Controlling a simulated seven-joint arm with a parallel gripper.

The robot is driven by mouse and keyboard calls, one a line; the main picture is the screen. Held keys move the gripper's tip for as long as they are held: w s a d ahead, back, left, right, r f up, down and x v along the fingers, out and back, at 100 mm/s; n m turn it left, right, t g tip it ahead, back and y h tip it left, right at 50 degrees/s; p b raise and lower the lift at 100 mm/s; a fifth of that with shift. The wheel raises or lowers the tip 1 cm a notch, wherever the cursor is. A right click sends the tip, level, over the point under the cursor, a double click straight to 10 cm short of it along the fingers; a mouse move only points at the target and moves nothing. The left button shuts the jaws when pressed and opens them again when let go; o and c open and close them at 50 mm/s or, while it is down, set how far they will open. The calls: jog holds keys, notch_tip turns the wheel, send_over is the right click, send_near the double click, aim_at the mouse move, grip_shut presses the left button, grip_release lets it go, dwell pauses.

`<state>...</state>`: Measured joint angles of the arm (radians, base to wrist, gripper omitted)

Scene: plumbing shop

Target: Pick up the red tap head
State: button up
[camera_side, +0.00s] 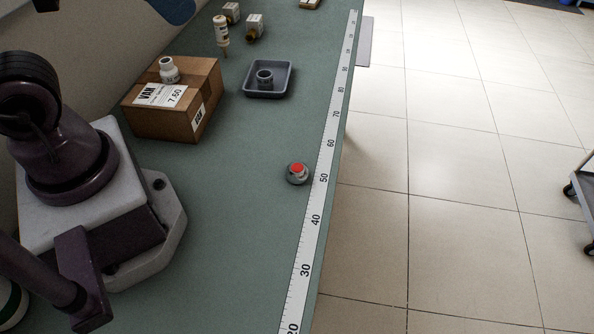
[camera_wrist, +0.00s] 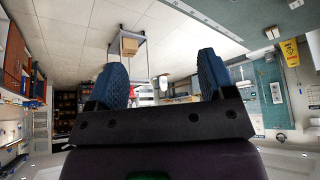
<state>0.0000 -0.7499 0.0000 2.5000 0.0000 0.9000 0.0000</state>
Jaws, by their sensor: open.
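The red tap head (camera_side: 297,171) is a small grey, round piece with a red top. It sits on the green bench top (camera_side: 240,230), close beside the white measuring strip near the 50 mark. My gripper (camera_wrist: 160,64) shows in the wrist view with its two blue fingers wide apart and nothing between them. It points out into the room, away from the bench top. In the side view only a blue part shows at the top edge, well away from the tap head. I cannot make out the tap head in the wrist view.
A cardboard box (camera_side: 150,118) with a white fitting (camera_side: 169,70) on top stands left of the tap head. A grey tray (camera_side: 285,88) holding a round fitting lies behind. Several small items stand farther back. The measuring strip (camera_side: 317,208) runs along the bench's right edge.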

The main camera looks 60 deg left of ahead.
jog(key=m+t+y, duration=0.3)
jog(key=m+y, duration=0.7)
jog(key=m, duration=1.6)
send_near(297, 169)
jog(key=s+a, duration=0.1)
jog(key=s, duration=0.1)
jog(key=s+a+r, duration=0.1)
jog(key=s, duration=0.1)
jog(key=s+a+r, duration=0.1)
jog(key=s+a, duration=0.1)
jog(key=shift+s+a, duration=0.1)
jog(key=shift+s, duration=0.2)
jog(key=d+m+t+h, duration=0.1)
jog(key=w+d+f+m, duration=0.1)
jog(key=w+d+m+t+h, duration=0.1)
jog(key=shift+w+d+f+m+t+h, duration=0.15)
jog(key=shift+w+f+m+t+h, duration=0.1)
jog(key=shift+m+t+h, duration=0.05)
jog(key=shift+w+d, duration=0.1)
jog(key=shift+w, duration=0.25)
jog(key=x, duration=1.2)
jog(key=shift+w+a, duration=0.2)
jog(key=c, duration=1)
